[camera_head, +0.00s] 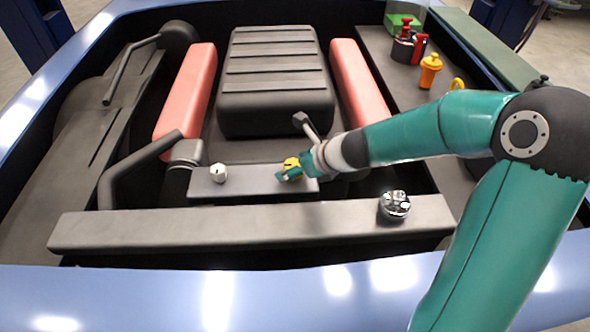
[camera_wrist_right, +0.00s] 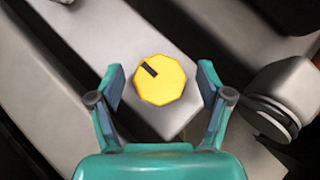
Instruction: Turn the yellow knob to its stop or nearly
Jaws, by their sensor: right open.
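The yellow knob (camera_wrist_right: 158,84) is an octagonal cap with a dark pointer mark toward its upper left in the right wrist view. It sits on a grey block (camera_wrist_right: 112,38). In the head view the knob (camera_head: 291,165) is partly covered by my right gripper (camera_head: 290,174). My right gripper (camera_wrist_right: 160,88) is open, with one finger on each side of the knob and a visible gap to each. A white knob (camera_head: 218,172) sits on the left of the same block. My left gripper is not in view.
A grey bar (camera_head: 250,222) with a chrome cap (camera_head: 395,205) runs in front of the block. A black ribbed cover (camera_head: 276,80) and red covers (camera_head: 187,95) lie behind. An orange bottle (camera_head: 430,70) stands at the right. A hose (camera_head: 140,165) bends at the left.

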